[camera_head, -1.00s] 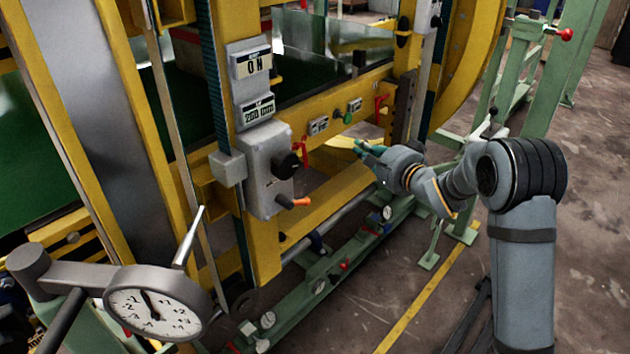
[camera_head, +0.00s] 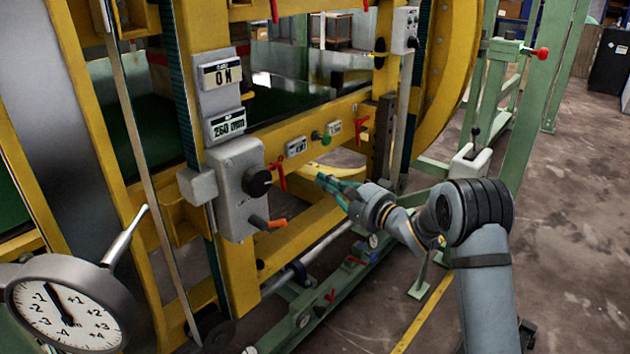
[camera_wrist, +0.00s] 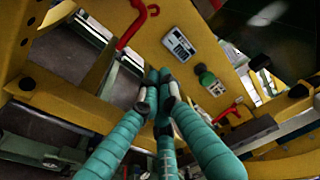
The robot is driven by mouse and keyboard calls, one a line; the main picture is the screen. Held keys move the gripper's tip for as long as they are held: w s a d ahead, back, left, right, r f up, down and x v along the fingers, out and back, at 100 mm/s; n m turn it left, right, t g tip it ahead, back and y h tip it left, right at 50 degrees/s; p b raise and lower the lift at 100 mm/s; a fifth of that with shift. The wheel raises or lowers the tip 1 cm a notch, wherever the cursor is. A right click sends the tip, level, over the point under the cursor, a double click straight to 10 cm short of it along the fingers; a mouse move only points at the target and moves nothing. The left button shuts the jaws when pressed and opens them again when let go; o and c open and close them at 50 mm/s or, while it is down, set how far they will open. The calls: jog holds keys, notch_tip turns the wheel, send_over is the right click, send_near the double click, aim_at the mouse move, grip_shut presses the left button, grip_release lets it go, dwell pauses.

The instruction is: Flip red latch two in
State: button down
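A red latch (camera_head: 278,172) sits on the yellow beam just right of the grey control box. A second red latch (camera_head: 361,129) sits further right on the same beam. I cannot tell which is number two. In the wrist view one red latch (camera_wrist: 136,26) shows at the top and another (camera_wrist: 228,113) at the right. My gripper (camera_head: 325,180) has teal fingers and is in front of the beam, between and below the two latches, touching neither. In the wrist view the fingertips (camera_wrist: 160,78) are drawn together with nothing visible between them.
Small label plates (camera_head: 296,147) and a green knob (camera_head: 321,138) lie between the latches. The grey control box (camera_head: 236,190) has a black knob and an orange-tipped lever (camera_head: 270,223). A dial gauge (camera_head: 66,303) is at lower left. A green frame (camera_head: 545,90) stands at right.

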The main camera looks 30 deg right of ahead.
jog(key=x, duration=0.8)
jog(key=shift+w+a+f, duration=0.1)
jog(key=shift+w+a, duration=0.1)
jog(key=shift+w, duration=0.15)
jog(key=s+a, duration=0.2)
jog(key=a, duration=0.1)
jog(key=shift+s+a, duration=0.1)
jog(key=shift+s, duration=0.05)
